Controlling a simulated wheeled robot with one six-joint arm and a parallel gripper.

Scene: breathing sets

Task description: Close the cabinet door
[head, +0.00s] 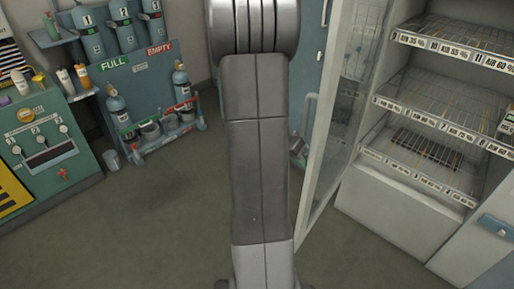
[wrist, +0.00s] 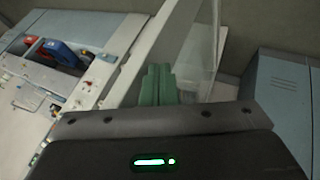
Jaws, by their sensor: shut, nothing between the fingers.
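The cabinet (head: 400,205) is white with wire shelves and stands at the right of the head view. Its glass door (head: 322,160) has a pale frame and stands open, swung out to the left of the shelves. In the wrist view the door (wrist: 152,48) runs diagonally, its clear pane to the right of the frame. My gripper (wrist: 158,85) shows green fingers, shut together and empty, in front of the door's frame and pane. I cannot tell whether they touch it. My arm hides the gripper in the head view.
A blue-grey cylinder rack (head: 140,75) and a green machine (head: 45,145) stand at the left. A blue-grey locker (wrist: 280,90) is at the right of the wrist view. The floor (head: 165,220) left of my arm is clear.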

